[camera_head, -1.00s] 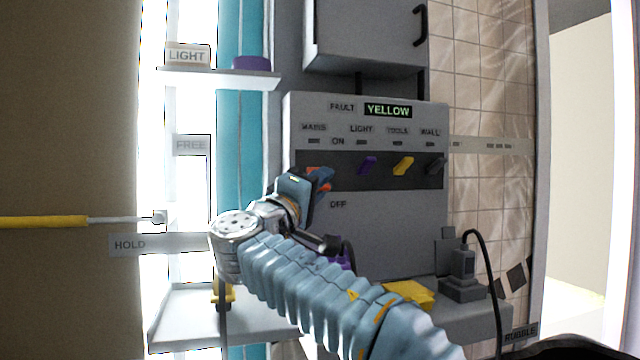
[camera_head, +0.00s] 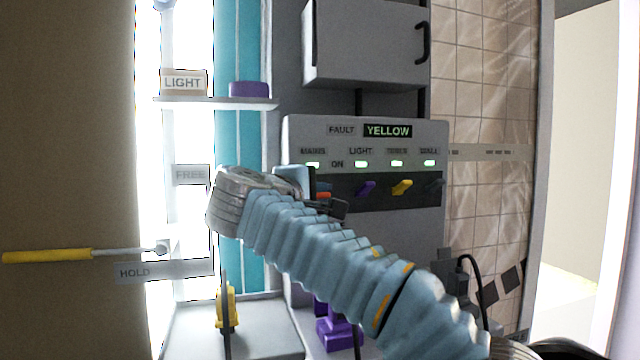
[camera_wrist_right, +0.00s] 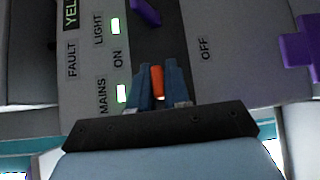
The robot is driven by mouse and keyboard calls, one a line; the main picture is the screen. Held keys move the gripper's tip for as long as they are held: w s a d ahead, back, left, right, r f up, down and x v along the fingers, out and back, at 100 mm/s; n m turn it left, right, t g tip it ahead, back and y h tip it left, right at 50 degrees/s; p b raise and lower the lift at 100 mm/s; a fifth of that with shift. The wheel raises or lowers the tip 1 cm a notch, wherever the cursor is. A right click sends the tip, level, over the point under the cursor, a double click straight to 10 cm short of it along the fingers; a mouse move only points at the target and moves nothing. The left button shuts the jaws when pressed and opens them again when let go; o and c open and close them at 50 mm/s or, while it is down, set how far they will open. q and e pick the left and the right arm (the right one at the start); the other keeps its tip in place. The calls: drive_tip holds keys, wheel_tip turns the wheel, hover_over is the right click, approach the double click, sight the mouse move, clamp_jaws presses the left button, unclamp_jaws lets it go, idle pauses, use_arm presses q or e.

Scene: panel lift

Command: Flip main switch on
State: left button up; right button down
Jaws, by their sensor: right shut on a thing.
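The grey switch panel (camera_head: 300,132) carries a row of switches under the labels MAINS, LIGHT, TOOLS and WALL. The orange main switch (camera_wrist_right: 157,80) sits below the MAINS label, between the blue fingers of my right gripper (camera_wrist_right: 158,88), which is shut on it. In the head view my right gripper (camera_head: 318,190) is at the left end of the switch row, and my arm partly hides the main switch (camera_head: 323,195). The small lamps above all the switches glow green. The purple switch (camera_head: 365,188) and yellow switch (camera_head: 402,187) stand to its right. My left gripper is not in view.
A FAULT display (camera_head: 387,131) reads YELLOW. A grey cabinet (camera_head: 365,45) hangs above the panel. A shelf (camera_head: 215,103) with a purple block stands at the left. A yellow-handled rod (camera_head: 48,256) sticks in from the left, near the HOLD label.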

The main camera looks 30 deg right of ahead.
drive_tip(key=shift+w+r+n+g+y, duration=0.15)
drive_tip(key=shift+r+n+g+y, duration=0.2)
drive_tip(key=shift+n+g+y, duration=0.25)
drive_tip(key=shift+w+r+n+g+y, duration=0.1)
drive_tip(key=shift+r+n+g+y, duration=0.2)
drive_tip(key=shift+n+g+y, duration=0.25)
drive_tip(key=c, duration=1.5)
unclamp_jaws()
drive_tip(key=shift+o, duration=0.2)
drive_tip(key=shift+r, duration=0.1)
